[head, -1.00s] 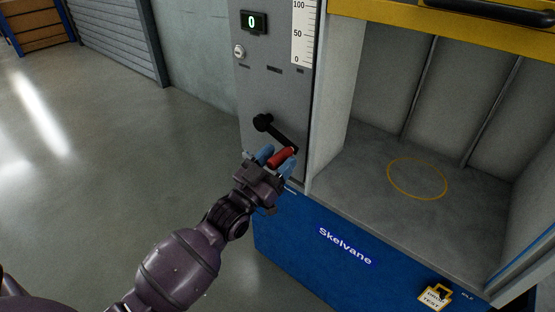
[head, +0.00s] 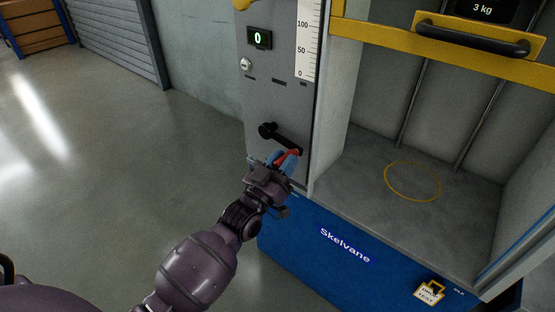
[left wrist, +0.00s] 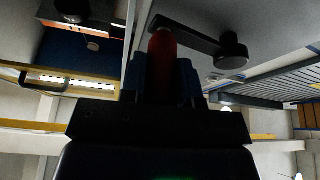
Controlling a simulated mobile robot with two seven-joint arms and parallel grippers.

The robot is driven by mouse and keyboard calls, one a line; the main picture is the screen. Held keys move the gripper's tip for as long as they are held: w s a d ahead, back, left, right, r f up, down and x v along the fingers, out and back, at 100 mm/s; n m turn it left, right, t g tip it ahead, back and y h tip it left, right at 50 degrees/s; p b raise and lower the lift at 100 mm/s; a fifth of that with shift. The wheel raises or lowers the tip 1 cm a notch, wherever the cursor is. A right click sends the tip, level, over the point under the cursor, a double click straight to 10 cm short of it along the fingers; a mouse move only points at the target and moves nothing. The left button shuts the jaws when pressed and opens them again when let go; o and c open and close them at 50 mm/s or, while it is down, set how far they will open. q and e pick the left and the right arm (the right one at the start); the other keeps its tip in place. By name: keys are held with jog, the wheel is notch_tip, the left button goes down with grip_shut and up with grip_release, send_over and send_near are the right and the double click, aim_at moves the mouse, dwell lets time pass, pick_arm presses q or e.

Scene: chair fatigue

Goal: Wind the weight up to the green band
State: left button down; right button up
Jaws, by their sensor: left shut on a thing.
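The black crank (head: 280,136) is on the grey front panel (head: 270,100) of the machine, its arm slanting down to the right from the hub. My left gripper (head: 284,160) is shut on the red crank handle (head: 291,154) at the crank's lower right end. In the left wrist view the red handle (left wrist: 162,66) stands between the blue fingers, with the black crank arm (left wrist: 195,38) behind it. A white scale (head: 308,45) with black marks shows 0, 50 and 100. The weight and the green band are not in view. My right gripper is not in view.
A small display (head: 259,38) reads 0. The yellow guard bar with a black handle (head: 472,35) crosses the open bay at the upper right. A yellow ring (head: 413,181) marks the bay's bare floor. Floor to the left is clear.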

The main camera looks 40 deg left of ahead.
pick_arm(q)
notch_tip(320, 180, up, 2)
jog(key=shift+r+n+y+p, duration=0.2)
jog(key=shift+n+y+p, duration=0.4)
jog(key=shift+n+p, duration=0.45)
jog(key=shift+f+n, duration=0.15)
jog(key=shift+n, duration=0.2)
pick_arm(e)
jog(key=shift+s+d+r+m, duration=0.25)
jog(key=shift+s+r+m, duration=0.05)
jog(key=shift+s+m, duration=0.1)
pick_arm(q)
jog(key=shift+f, duration=0.1)
jog(key=c, duration=0.9)
grip_release()
jog(key=shift+o, duration=0.2)
jog(key=shift+s+f, duration=0.1)
jog(key=shift+f, duration=0.05)
jog(key=shift+s+f, duration=0.1)
jog(key=shift+s, duration=0.2)
jog(key=v, duration=1)
jog(key=shift+p, duration=0.35)
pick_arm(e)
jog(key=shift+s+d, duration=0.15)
pick_arm(q)
jog(key=shift+d, duration=0.1)
